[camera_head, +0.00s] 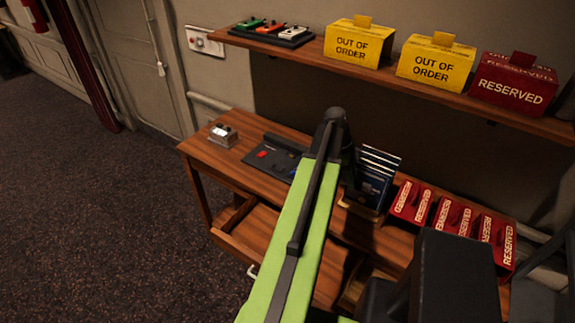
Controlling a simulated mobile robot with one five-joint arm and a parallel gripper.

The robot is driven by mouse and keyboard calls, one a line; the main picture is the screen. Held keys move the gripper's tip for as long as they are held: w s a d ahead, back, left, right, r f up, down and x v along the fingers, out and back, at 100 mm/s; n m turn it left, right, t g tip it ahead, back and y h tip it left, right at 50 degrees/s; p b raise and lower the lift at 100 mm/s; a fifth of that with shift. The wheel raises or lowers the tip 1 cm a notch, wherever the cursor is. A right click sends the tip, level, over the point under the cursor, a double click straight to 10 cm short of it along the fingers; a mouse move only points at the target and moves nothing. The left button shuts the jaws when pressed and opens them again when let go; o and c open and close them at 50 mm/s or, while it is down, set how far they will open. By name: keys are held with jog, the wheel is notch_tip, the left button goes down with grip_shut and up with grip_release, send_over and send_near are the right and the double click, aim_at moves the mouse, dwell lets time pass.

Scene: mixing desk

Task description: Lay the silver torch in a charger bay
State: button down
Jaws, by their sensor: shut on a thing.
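My green arm (308,215) reaches up from the bottom over the desk to a black joint (335,118). My gripper's jaws are hidden behind the arm, so I cannot see what they hold. I cannot make out a silver torch for certain. A low black unit (262,157) with a red piece and a blue piece lies on the desk, its right part hidden by my arm. A black tray (268,38) on the wall shelf holds a green, an orange and a whitish item. I cannot tell which of the two is the charger.
The wooden desk (200,150) bears a small clear box (222,135), a rack of blue booklets (375,180) and several red RESERVED signs (444,215). The shelf (310,52) holds two yellow OUT OF ORDER boxes (358,42) and a red RESERVED box (512,85). Carpet at left is clear.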

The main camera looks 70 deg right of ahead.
jog(key=w+d+n, duration=0.1)
jog(key=w, duration=0.8)
jog(key=w+d+f+n+t+h+b, duration=0.1)
jog(key=w+d+n+t+h, duration=0.15)
jog(key=w+d+n, duration=0.5)
jog(key=w+d+f+n+t+h+b, duration=0.1)
jog(key=w+d+n+h, duration=0.25)
jog(key=d+n, duration=0.55)
jog(key=m+y+b, duration=0.1)
jog(key=b, duration=0.6)
send_over(286, 161)
jog(key=a, duration=0.1)
notch_tip(286, 161, down, 7)
jog(key=shift+a+f, duration=0.1)
jog(key=shift+w+a, duration=0.1)
jog(key=shift+w, duration=0.1)
notch_tip(286, 161, down, 4)
jog(key=b, duration=0.4)
jog(key=shift+f+b, duration=0.2)
jog(key=shift+b, duration=0.1)
jog(key=shift+r, duration=0.25)
jog(key=shift+f, duration=0.2)
jog(key=c, duration=1.1)
grip_release()
jog(key=shift+r, duration=0.1)
